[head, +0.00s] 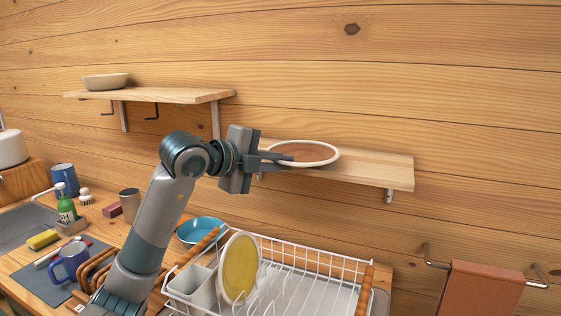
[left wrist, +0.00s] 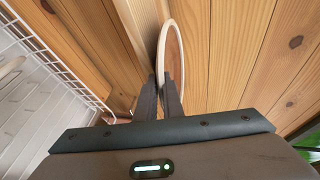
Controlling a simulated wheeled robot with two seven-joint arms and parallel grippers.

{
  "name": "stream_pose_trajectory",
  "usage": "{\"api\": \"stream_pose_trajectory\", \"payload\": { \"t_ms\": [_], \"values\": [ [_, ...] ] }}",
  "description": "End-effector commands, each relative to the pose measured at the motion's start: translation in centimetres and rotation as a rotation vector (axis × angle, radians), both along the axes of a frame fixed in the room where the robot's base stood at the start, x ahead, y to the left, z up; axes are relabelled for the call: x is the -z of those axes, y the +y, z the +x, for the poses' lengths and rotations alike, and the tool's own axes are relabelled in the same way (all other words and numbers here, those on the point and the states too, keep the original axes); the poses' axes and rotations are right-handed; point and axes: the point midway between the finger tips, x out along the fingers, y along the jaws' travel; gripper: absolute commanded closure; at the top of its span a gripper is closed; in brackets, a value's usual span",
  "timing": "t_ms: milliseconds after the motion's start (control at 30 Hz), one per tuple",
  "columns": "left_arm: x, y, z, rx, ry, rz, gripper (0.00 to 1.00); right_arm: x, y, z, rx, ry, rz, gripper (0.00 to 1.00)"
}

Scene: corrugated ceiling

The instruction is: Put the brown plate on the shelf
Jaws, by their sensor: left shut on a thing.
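The brown plate (head: 304,153) has a brown face and a pale rim. In the head view it is level with the lower shelf (head: 375,169) and overlaps its left part. My left gripper (head: 277,160) is shut on the plate's left edge. In the left wrist view, the fingers (left wrist: 172,97) pinch the rim of the plate (left wrist: 173,55), which appears edge-on beside the shelf board (left wrist: 142,22). I cannot tell whether the plate touches the shelf. My right gripper is not in view.
An upper shelf (head: 180,95) at the left holds a pale bowl (head: 105,82). Below stands a white dish rack (head: 330,262) with a yellow plate (head: 240,267), beside a blue bowl (head: 201,230). A brown towel (head: 481,290) hangs at the right. The lower shelf's right part is bare.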

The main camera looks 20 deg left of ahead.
Motion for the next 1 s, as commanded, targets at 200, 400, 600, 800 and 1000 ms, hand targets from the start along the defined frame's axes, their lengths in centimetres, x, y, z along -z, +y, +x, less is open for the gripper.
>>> {"api": "stream_pose_trajectory", "payload": {
  "t_ms": [200,400,600,800,1000],
  "values": [
    [0.04,0.01,-0.01,0.000,-0.003,-0.001,1.00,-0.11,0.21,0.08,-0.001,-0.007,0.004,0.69],
    [0.04,0.01,-0.01,0.000,-0.003,-0.001,1.00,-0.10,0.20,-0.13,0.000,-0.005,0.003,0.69],
    [0.13,0.01,0.00,0.000,-0.002,-0.001,1.00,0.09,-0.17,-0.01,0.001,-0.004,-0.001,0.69],
    [0.47,0.01,0.00,0.000,-0.002,-0.001,1.00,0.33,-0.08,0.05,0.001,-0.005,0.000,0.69],
    [0.79,0.00,-0.01,0.000,-0.003,-0.001,1.00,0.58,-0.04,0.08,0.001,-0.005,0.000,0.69]
  ]
}}
